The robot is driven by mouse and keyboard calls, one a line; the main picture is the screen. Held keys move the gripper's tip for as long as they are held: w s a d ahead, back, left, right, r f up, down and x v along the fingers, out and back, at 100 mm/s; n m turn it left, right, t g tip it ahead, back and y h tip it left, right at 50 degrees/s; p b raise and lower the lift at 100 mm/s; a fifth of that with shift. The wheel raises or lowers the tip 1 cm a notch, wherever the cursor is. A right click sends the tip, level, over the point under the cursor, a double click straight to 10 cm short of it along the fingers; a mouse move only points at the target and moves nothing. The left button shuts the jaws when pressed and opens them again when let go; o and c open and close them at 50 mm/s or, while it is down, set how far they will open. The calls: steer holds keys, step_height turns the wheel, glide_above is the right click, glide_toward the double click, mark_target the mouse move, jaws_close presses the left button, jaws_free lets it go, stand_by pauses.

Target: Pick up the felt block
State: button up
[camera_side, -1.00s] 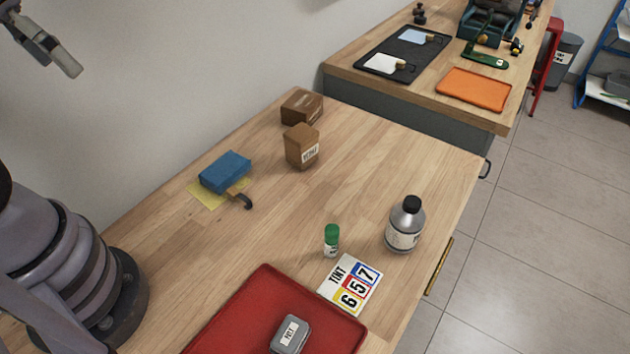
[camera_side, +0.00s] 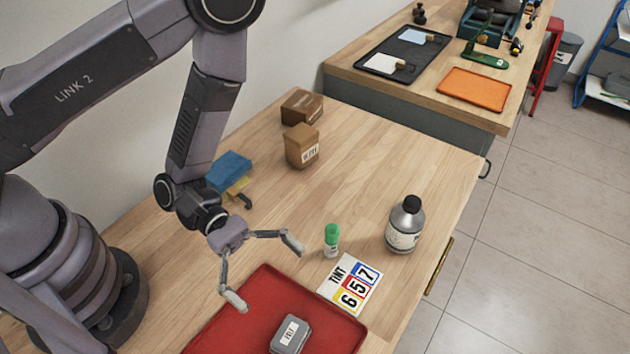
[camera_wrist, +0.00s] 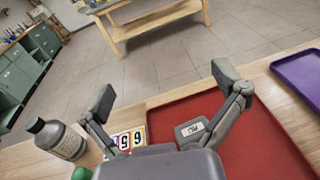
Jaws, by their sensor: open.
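The felt block (camera_side: 290,334) is a small grey block with a white label that appears to read FELT. It lies on the red tray (camera_side: 222,336) near the bottom of the side view. In the wrist view the felt block (camera_wrist: 192,128) sits on the red tray (camera_wrist: 265,140), between and beyond my fingers. My gripper (camera_side: 266,272) is open and empty, spread wide above the tray's far left edge, apart from the block. The wrist view also shows both fingers of my gripper (camera_wrist: 165,88) wide apart.
A green-capped vial (camera_side: 332,241), a tint card (camera_side: 350,285) and a grey bottle (camera_side: 404,226) stand or lie right of my gripper. A blue sponge (camera_side: 230,170) is partly behind my arm. Brown boxes (camera_side: 302,147) stand farther back. A purple tray (camera_wrist: 300,75) shows in the wrist view.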

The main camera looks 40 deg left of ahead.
mark_target(288, 333)
steer(key=a+f+n+t+y, duration=0.1)
steer(key=f, duration=0.3)
steer(key=s+f+n+t+y, duration=0.1)
steer(key=f, duration=0.2)
steer(key=a+f+n+t+y, duration=0.1)
steer(key=f, duration=0.3)
steer(key=shift+s+a+f, duration=0.3)
steer(key=shift+s+a, duration=0.05)
steer(key=shift+s, duration=0.05)
steer(key=shift+d+f, duration=0.1)
steer(key=shift+f, duration=0.2)
steer(key=x, duration=0.7)
steer(key=shift+w, duration=0.1)
steer(key=shift+c, duration=0.3)
steer(key=c, duration=1.2)
steer(key=shift+r, duration=0.1)
